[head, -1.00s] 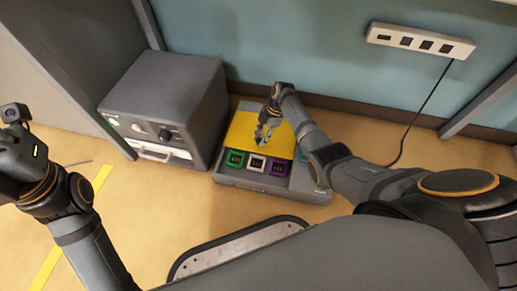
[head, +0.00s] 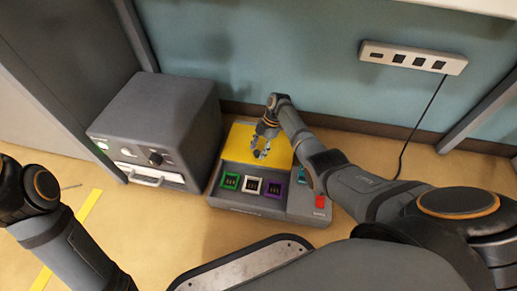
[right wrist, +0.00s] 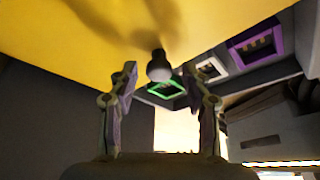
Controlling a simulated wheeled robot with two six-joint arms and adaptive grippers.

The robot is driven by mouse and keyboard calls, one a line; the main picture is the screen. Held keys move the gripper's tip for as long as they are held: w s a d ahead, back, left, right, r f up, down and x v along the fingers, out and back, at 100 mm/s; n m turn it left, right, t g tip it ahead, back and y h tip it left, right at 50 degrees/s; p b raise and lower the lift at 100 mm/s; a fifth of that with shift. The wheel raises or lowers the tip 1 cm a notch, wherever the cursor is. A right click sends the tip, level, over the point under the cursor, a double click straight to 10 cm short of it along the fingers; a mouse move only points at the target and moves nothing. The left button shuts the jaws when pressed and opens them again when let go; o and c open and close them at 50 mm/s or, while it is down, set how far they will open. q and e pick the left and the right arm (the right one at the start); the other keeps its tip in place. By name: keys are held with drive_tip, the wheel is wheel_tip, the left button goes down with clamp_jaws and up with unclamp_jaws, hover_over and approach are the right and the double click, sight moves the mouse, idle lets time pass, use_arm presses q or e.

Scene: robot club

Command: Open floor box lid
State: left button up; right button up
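The floor box (head: 262,207) is a low grey unit on the floor with a flat yellow lid (head: 240,139). A small dark knob (right wrist: 158,67) stands out from the yellow lid (right wrist: 230,20) in the right wrist view. My right gripper (head: 261,152) is over the lid, and its two fingers (right wrist: 160,100) are open with the knob showing between their tips; I see no contact. The knob is hard to make out in the head view. My left arm is at the left edge, its gripper out of view.
Green (head: 230,181), white (head: 251,186) and purple (head: 273,190) sockets line the box front, with a red part (head: 320,201) at right. A grey cabinet (head: 165,120) stands close left. A power strip (head: 413,57) hangs on the wall, its cable running down.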

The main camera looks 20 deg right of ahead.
drive_tip(key=shift+r, duration=0.1)
drive_tip(key=v, duration=1.2)
drive_tip(key=shift+a, duration=0.1)
